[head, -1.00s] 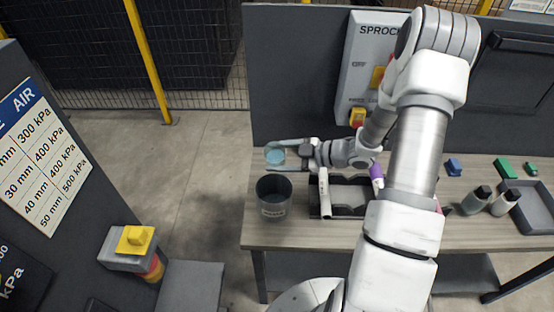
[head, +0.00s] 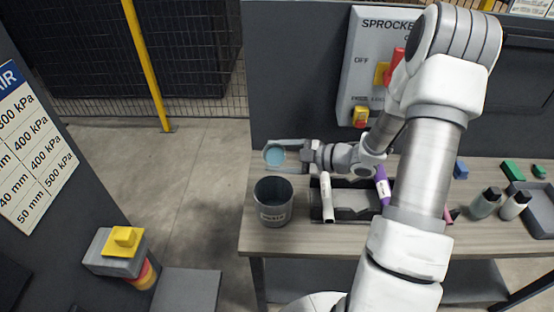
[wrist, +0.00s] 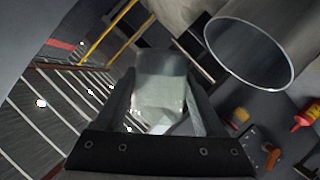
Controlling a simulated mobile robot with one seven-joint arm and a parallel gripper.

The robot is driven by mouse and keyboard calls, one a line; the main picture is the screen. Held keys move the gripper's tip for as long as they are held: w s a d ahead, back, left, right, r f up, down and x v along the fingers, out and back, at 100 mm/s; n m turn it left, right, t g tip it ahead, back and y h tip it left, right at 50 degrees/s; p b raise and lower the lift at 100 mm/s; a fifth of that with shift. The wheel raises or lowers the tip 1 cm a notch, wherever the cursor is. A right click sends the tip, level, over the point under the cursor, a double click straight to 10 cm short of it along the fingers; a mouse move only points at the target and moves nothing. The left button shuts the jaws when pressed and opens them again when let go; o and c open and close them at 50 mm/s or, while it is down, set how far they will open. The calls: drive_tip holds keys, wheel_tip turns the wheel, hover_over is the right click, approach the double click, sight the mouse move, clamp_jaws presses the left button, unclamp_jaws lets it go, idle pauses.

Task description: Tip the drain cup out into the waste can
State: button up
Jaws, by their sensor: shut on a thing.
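The drain cup is a small clear cup, pale blue in the head view (head: 275,156), where it sits between the two long fingers of my gripper (head: 284,155). My gripper is shut on it and holds it above the table, behind the waste can's rim in the picture. In the wrist view the cup (wrist: 160,85) looks greyish and translucent between the fingers. The waste can is a dark grey open bucket with a label (head: 273,206), standing on the table's left end. Its round mouth shows at upper right in the wrist view (wrist: 250,52). The cup's exact tilt is unclear.
A dark tray (head: 350,212) with a white marker (head: 326,198) and a purple marker (head: 382,186) lies right of the can. Bottles (head: 485,204) stand farther right. A grey control box (head: 362,60) is on the panel behind. Open floor lies left of the table (head: 248,237).

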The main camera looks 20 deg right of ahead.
drive_tip(key=shift+w+f+n+t+b, duration=0.1)
drive_tip(key=shift+f+n+t+b, duration=0.3)
drive_tip(key=shift+b, duration=0.85)
drive_tip(key=shift+s+r+n+t+b, duration=0.15)
drive_tip(key=shift+n+t+b, duration=0.9)
drive_tip(key=shift+b, duration=1.85)
drive_tip(key=shift+s+n+t+b, duration=0.15)
drive_tip(key=shift+n+b, duration=0.8)
drive_tip(key=shift+b, duration=0.5)
drive_tip(key=shift+s+n+t+b, duration=0.1)
drive_tip(key=shift+n+b, duration=0.8)
drive_tip(key=shift+b, duration=0.55)
drive_tip(key=shift+s+a+n+t+y+b, duration=0.25)
drive_tip(key=shift+n+b, duration=0.65)
drive_tip(key=shift+b, duration=1.35)
drive_tip(key=shift+s+a+n+t+y+b, duration=0.2)
drive_tip(key=shift+n+y+b, duration=0.5)
drive_tip(key=shift+b, duration=1.5)
drive_tip(key=shift+s+n+t+y+b, duration=0.25)
drive_tip(key=shift+n+b, duration=0.85)
drive_tip(key=shift+b, duration=1.15)
drive_tip(key=shift+s+r+n+b, duration=0.25)
drive_tip(key=shift+n+b, duration=0.55)
drive_tip(key=shift+b, duration=0.8)
